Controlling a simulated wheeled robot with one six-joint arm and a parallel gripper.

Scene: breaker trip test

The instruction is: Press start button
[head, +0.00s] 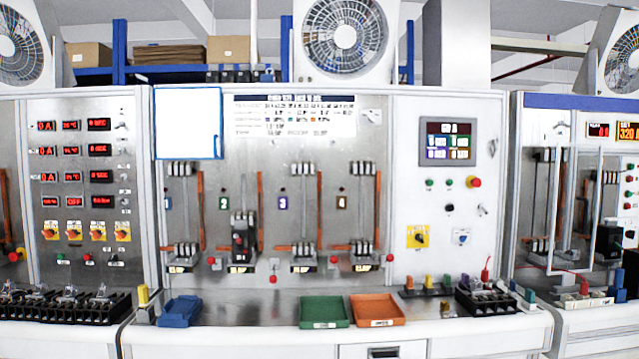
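The test bench's right-hand control panel (400,130) faces me in the head view. Two small green buttons, a left one (429,183) and a right one (449,183), sit below its display screen (448,141). A larger red button (473,182) is to their right. The labels are too small to read, so I cannot tell which is the start button. A dark breaker (243,240) stands upright in the second test station from the left; the other stations appear empty. My gripper is not in view.
A blue tray (180,311), a green tray (323,312) and an orange tray (377,310) lie on the bench ledge. Coloured blocks and a black terminal block (487,301) stand at its right. A yellow-backed rotary switch (418,237) is below the buttons. Similar benches flank both sides.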

